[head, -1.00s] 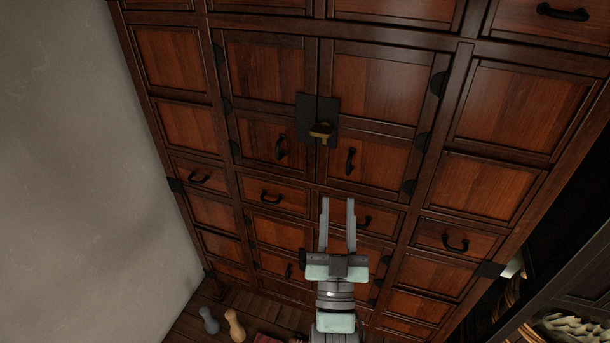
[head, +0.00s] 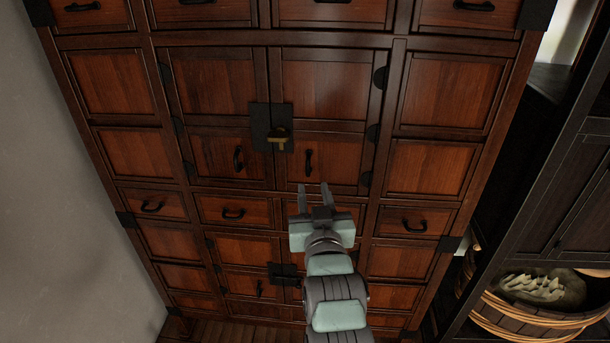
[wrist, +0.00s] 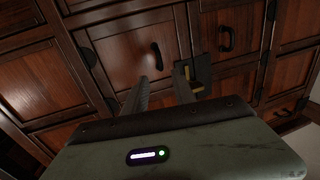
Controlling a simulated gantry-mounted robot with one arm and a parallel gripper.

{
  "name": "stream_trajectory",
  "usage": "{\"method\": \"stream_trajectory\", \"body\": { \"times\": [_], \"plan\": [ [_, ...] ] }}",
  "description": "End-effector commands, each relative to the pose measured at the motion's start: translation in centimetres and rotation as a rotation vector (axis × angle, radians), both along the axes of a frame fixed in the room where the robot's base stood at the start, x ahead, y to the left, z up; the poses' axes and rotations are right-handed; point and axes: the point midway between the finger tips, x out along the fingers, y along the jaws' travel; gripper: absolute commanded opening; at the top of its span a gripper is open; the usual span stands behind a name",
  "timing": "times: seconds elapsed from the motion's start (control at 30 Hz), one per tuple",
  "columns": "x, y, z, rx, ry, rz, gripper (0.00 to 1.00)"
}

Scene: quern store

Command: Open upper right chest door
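The upper right chest door (head: 325,85) is shut, a reddish-brown panelled door with a black curved handle (head: 308,163) low on its left side. A dark lock plate with a brass padlock (head: 278,140) spans the seam with the left door (head: 215,90). My gripper (head: 314,190) is open and empty, its two grey fingers pointing up just below the right door's handle. In the wrist view, which looks turned upside down, this handle (wrist: 157,55) appears beyond the gap between the fingertips (wrist: 161,79). The padlock (wrist: 188,72) shows close by the right-hand finger.
Drawers with black handles (head: 233,213) run below the doors, and my arm hides part of the lower doors. A dark shelf with a basket (head: 530,315) stands at the right. A grey wall (head: 60,230) is at the left.

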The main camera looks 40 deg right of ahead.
Motion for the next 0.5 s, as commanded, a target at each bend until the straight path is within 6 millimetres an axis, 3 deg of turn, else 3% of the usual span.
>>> {"method": "stream_trajectory", "body": {
  "times": [0.3,0.5],
  "plan": [
    [4.3,-3.1,0.2,0.002,0.003,0.0,0.32],
    [6.1,-4.4,0.0,0.002,0.003,0.0,0.32]
  ]
}}
